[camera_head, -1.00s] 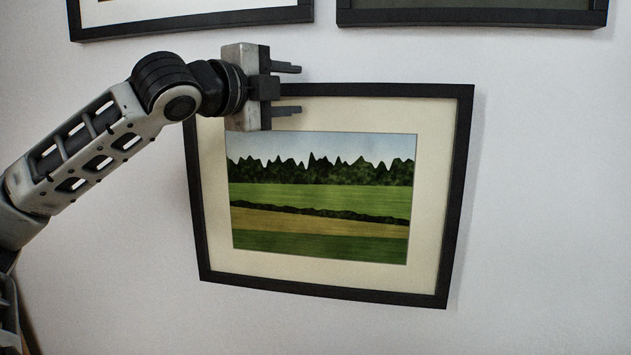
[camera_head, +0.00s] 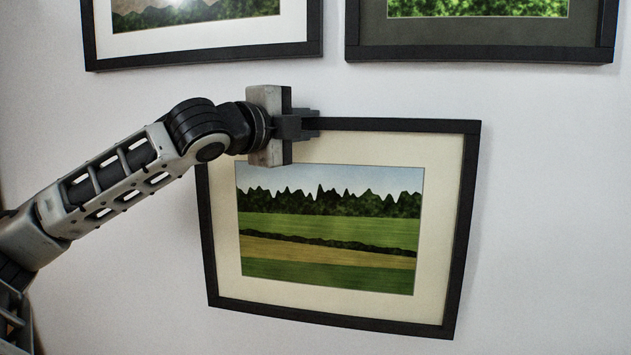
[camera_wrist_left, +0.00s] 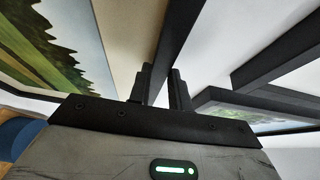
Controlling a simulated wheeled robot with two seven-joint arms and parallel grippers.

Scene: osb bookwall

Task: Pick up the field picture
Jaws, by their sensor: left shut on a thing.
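The field picture (camera_head: 330,230) hangs against the white wall in the head view, in a black frame with a cream mat. It shows green and yellow field bands under a dark tree line, and it sits slightly tilted. My left gripper (camera_head: 312,122) is shut on the top bar of its frame, left of the middle. In the left wrist view the fingers (camera_wrist_left: 160,88) stand on either side of the black frame bar (camera_wrist_left: 178,50), and part of the field print (camera_wrist_left: 62,50) shows at left. The gripper hides the frame's top left part in the head view. My right gripper is not in view.
Two other black-framed pictures hang above, one at upper left (camera_head: 200,52) and one at upper right (camera_head: 480,53). A narrow strip of wall separates them from the field picture. Bare white wall (camera_head: 550,220) lies to the right.

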